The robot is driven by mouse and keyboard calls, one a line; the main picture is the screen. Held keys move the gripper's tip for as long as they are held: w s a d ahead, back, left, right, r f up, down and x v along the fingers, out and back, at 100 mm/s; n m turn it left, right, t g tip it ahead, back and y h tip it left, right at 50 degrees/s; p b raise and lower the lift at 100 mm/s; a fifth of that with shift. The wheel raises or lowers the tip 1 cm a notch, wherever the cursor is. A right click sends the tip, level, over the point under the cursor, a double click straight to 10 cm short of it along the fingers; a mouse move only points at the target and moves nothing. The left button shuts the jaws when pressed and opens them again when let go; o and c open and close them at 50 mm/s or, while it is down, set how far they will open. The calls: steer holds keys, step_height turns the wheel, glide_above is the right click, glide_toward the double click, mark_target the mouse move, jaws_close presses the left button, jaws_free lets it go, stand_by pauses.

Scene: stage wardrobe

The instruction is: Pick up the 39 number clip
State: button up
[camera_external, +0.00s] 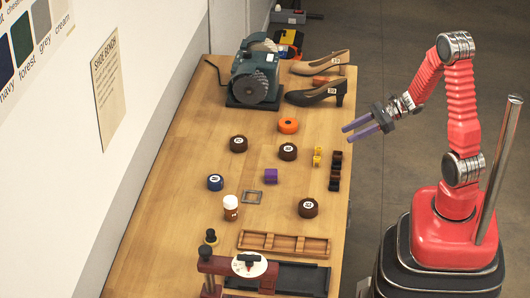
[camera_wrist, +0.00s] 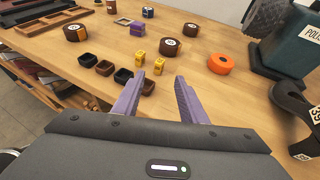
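Two small yellow clips (camera_external: 317,155) stand close together on the wooden bench, right of centre. In the wrist view one yellow clip (camera_wrist: 140,57) is on the left and a second yellow clip (camera_wrist: 158,66) beside it. Both carry small dark marks; I cannot read which is 39. My gripper (camera_external: 349,134) has purple fingers, is open and empty, and hangs above and right of the bench's right side. In the wrist view my gripper (camera_wrist: 158,77) has its fingers apart, with the clips beyond the tips.
A row of dark little cups (camera_external: 335,174) lies along the bench edge near the clips. Numbered brown pucks (camera_external: 288,150), an orange ring (camera_external: 288,125) and a purple block (camera_external: 271,175) stand around. A grinder (camera_external: 252,75) and heeled shoes (camera_external: 315,95) are at the back.

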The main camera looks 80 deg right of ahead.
mark_target(319, 148)
steer(key=shift+a, duration=0.1)
steer(key=shift+x, duration=4.25)
steer(key=shift+f, duration=0.1)
steer(key=shift+x, duration=2.6)
steer(key=shift+c, duration=0.5)
jaws_close()
